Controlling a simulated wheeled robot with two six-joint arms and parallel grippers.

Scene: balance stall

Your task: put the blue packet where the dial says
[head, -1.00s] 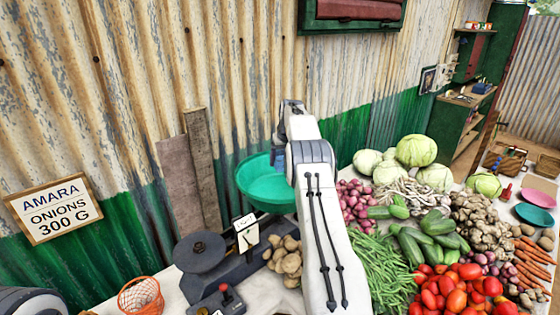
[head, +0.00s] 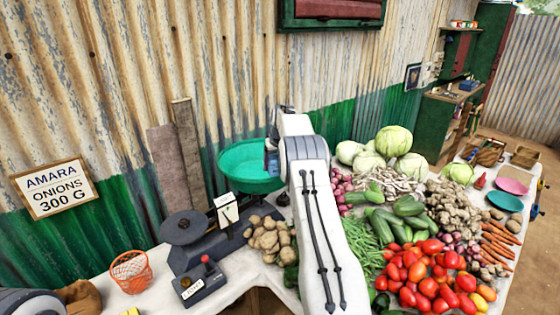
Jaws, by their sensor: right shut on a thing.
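My right arm rises through the middle of the head view. Its gripper (head: 272,158) is at the right side of the green pan (head: 235,181) of the balance, mostly hidden by my own arm. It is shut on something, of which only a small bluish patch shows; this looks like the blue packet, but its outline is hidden. The white dial (head: 228,212) stands on the balance between the green pan and the dark round plate (head: 184,226). Its needle is too small to read. My left arm shows only at the lower left edge; its gripper is out of view.
An orange wire basket (head: 131,272) and a small box with a red knob (head: 203,281) stand in front. Potatoes (head: 268,238) lie beside the balance. Tomatoes (head: 432,275) and other vegetables crowd the right.

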